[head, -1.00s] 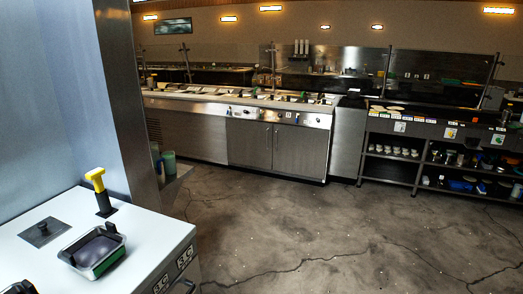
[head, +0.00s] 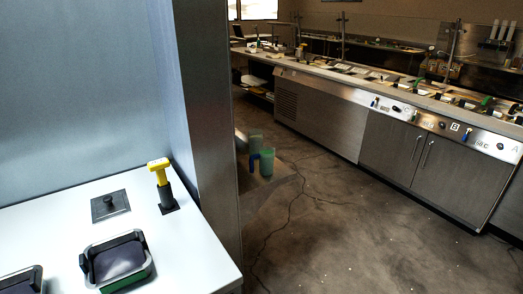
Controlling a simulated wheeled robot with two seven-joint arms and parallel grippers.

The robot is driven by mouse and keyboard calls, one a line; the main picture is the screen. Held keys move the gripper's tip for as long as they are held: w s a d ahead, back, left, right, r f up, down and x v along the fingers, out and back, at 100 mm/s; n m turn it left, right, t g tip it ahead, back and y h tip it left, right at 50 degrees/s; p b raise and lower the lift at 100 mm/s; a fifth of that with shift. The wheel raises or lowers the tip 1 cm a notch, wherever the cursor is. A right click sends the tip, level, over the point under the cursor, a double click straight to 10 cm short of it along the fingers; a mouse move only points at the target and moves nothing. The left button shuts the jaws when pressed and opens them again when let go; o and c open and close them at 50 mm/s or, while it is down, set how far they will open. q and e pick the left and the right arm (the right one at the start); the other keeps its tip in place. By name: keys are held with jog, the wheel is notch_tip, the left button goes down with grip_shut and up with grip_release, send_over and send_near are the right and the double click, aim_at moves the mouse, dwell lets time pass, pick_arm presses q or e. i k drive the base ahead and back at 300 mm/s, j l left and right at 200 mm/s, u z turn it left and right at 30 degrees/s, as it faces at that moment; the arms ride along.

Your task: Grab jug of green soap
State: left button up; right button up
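A green jug (head: 266,162) with a blue handle stands on a low metal shelf just right of the steel pillar. A second greenish container (head: 255,138) stands close behind it, partly hidden, and may be a reflection or another jug. I cannot tell from here what the jug holds. Neither of my grippers shows in the head view.
A white counter (head: 40,232) at the lower left holds a yellow-handled tool (head: 160,180), a lidded insert (head: 110,206) and a dark tray (head: 118,258). A steel pillar (head: 205,130) stands beside it. A long steel cooking line (head: 320,115) runs along the back. Cracked floor (head: 330,230) is clear.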

aim_at(266, 155)
jog(key=i+l+u, duration=0.1)
jog(key=l, duration=0.4)
jog(key=i+l+u, duration=0.1)
jog(key=l, duration=0.4)
jog(key=i+l+u, duration=0.1)
jog(key=l, duration=0.2)
jog(key=i+l+u, duration=0.1)
jog(key=i+l, duration=0.15)
jog(key=i+l+u, duration=0.1)
jog(key=l, duration=0.35)
jog(key=i+l+u, duration=0.1)
jog(key=l, duration=0.25)
jog(key=i+l+u, duration=0.1)
jog(key=l, duration=0.25)
jog(key=i+l, duration=0.2)
jog(key=l, duration=0.2)
jog(key=j+u, duration=0.05)
